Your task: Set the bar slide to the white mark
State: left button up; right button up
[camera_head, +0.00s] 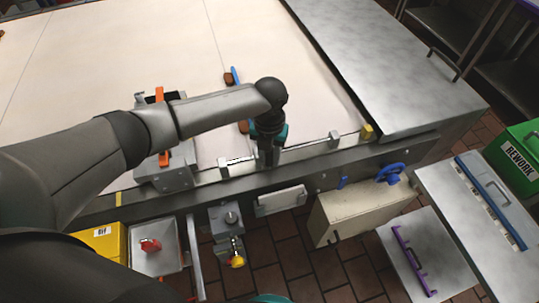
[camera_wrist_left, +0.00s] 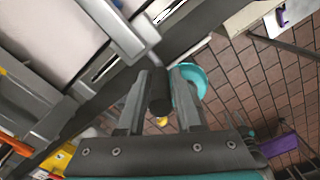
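My left gripper (camera_head: 266,154) points down at the metal rail along the table's front edge (camera_head: 310,152). In the left wrist view a dark cylindrical handle (camera_wrist_left: 160,92), probably the bar slide's, lies between the fingers of the left gripper (camera_wrist_left: 161,98). The fingers sit close on both sides of it; I cannot tell whether they press on it. In the head view the handle is hidden behind the gripper. Small metal blocks stand on the rail left (camera_head: 223,168) and right (camera_head: 333,139) of the gripper. I cannot make out the white mark with certainty. My right gripper is not in view.
A metal fixture with an orange bar (camera_head: 168,168) stands left of the gripper. A yellow block (camera_head: 367,132) marks the rail's right end. Below the edge are a white plate (camera_head: 281,201), a blue knob (camera_head: 390,173) and a beige box (camera_head: 360,210). The cream tabletop behind (camera_head: 265,45) is mostly clear.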

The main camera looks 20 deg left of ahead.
pick_arm(q)
jog(key=o, duration=0.3)
notch_tip(320, 180, up, 15)
jog(key=shift+r, duration=0.1)
dwell(0.5)
jog(key=shift+s, duration=0.1)
dwell(0.3)
